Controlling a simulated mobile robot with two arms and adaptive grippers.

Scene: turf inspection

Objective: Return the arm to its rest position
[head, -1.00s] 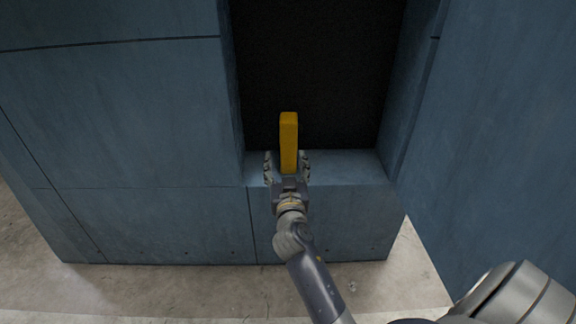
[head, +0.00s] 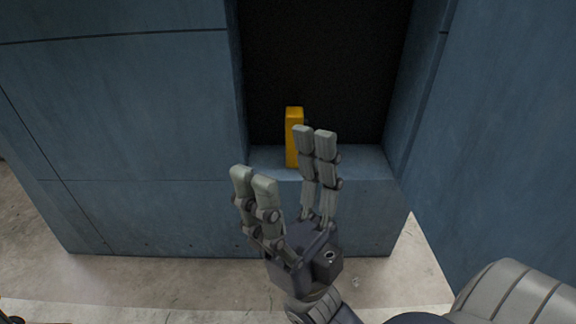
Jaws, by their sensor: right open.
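My right gripper (head: 285,158) is raised close to the camera in the head view, its fingers spread wide and nothing between them. Its arm comes in from the lower right. A yellow upright block (head: 293,128) stands on the ledge of the blue-grey wall recess, beyond the gripper and apart from it as far as I can see. One finger pair covers part of the block's right side. My left gripper is not in view.
The ledge (head: 366,164) is bare to the right of the block, with a dark recess (head: 320,60) behind it. A blue-grey wall (head: 120,120) stands at left and another (head: 510,130) at right. Pale concrete floor (head: 120,285) shows below.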

